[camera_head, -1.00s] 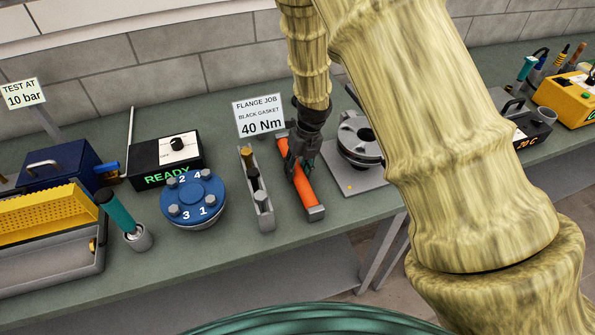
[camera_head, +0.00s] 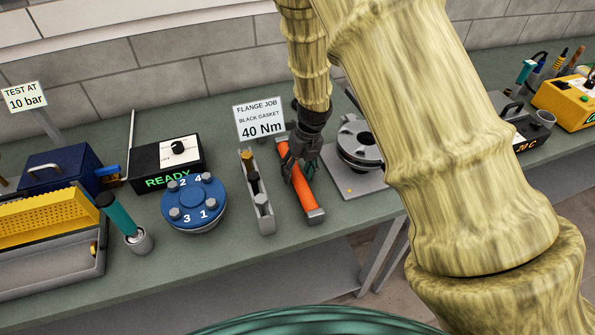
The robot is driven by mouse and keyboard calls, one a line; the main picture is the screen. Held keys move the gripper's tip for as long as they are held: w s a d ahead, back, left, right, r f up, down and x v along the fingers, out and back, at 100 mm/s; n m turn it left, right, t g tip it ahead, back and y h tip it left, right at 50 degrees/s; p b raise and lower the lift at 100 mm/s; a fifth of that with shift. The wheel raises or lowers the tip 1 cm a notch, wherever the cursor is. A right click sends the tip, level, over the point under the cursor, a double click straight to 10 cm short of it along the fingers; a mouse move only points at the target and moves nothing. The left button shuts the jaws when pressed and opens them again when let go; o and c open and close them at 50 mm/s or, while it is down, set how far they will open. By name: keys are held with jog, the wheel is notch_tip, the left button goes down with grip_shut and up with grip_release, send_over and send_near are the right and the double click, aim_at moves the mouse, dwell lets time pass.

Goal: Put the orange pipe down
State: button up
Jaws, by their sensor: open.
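I cannot tell whether the fingers touch the pipe.
A grey tray with upright tools (camera_head: 257,195) stands close to the left of the pipe. A grey flange on a plate (camera_head: 360,185) stands close to the right. A blue bolted flange (camera_head: 193,205) is further left. A white sign (camera_head: 260,120) stands behind.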

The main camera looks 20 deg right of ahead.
notch_tip(320, 180, up, 11)
jog(key=d+p, duration=0.2)
jog(key=p, duration=0.5)
jog(key=shift+d+p, duration=0.15)
jog(key=shift+p, duration=0.2)
